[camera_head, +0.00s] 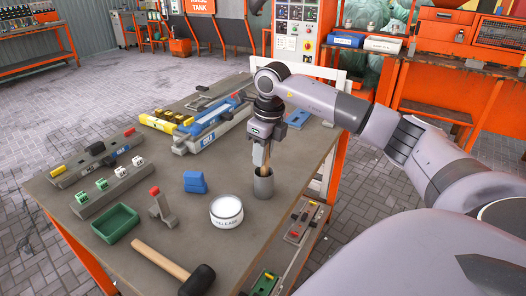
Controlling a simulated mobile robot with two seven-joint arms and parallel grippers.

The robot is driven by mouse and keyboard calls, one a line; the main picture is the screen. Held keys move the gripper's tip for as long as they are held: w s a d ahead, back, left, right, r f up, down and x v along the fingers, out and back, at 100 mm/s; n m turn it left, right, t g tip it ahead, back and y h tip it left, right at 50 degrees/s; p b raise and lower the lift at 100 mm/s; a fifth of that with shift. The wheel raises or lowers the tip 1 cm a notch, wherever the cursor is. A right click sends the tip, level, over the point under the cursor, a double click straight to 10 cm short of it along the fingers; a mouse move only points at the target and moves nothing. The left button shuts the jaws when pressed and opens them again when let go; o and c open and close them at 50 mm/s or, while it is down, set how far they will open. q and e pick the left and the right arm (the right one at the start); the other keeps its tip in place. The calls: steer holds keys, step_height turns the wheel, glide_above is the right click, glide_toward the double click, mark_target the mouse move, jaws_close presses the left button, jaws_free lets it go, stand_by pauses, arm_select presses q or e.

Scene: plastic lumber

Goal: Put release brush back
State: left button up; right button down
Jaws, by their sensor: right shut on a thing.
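My right gripper (262,146) reaches in from the right and points down over the table. It is shut on the release brush (265,171), whose wooden handle shows below the fingers. The brush's lower end is inside a grey cup (263,186) and hidden by its wall. The cup stands upright on the table near its right edge. A round white tin marked RELEASE (227,211) stands to the left and in front of the cup. My left gripper is not in view.
The grey table (130,262) also carries a mallet (160,262), a green tray (115,223), blue blocks (195,182), a grey piece with a red top (160,204), and long moulds at the back. Free surface lies around the tin.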

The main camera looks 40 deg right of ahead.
steer(key=c, duration=0.9)
jaws_free()
steer(key=shift+f, duration=0.1)
step_height(320, 180, up, 12)
steer(key=s, duration=0.1)
steer(key=shift+s+d+b, duration=0.2)
steer(key=shift+s+b, duration=0.05)
steer(key=shift+b, duration=0.2)
